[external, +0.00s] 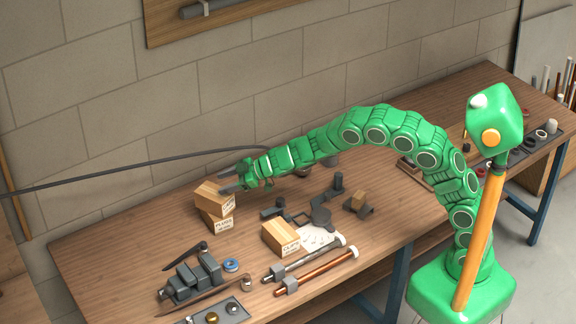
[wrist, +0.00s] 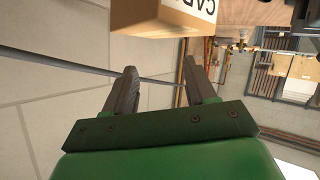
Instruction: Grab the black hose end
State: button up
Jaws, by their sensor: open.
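The black hose (external: 120,167) runs from the left picture edge, along the wall, to just behind my arm near the gripper. Its right end is hidden or too small to make out there. In the wrist view the hose (wrist: 60,60) is a thin dark line crossing from the left, past the finger tips and across the gap between them. My gripper (external: 225,180) is open, with nothing between its fingers, above the table's back left, beside stacked boxes. Its two fingers also show in the wrist view (wrist: 161,72). I cannot tell how far the hose is from the fingers.
Stacked cardboard boxes (external: 215,207) stand close to the fingertips; a box (wrist: 165,17) shows above them in the wrist view. Another box (external: 281,238), a vise (external: 192,277) and pipe tools (external: 315,270) lie on the wooden table (external: 110,245). The table's left part is bare.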

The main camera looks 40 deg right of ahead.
aim_at(203, 242)
jog(key=s+a+f+n+g+y, duration=0.3)
jog(key=s+a+f+g, duration=0.2)
jog(key=s+a, duration=0.55)
jog(key=shift+m+h, duration=0.3)
jog(key=shift+m, duration=0.6)
jog(key=f, duration=0.6)
jog(key=shift+w+a+f, duration=0.15)
jog(key=shift+w+f, duration=0.15)
jog(key=shift+w, duration=0.1)
jog(key=shift+x, duration=2.5)
jog(key=shift+w, duration=0.1)
jog(key=shift+f, duration=0.1)
grip_shut()
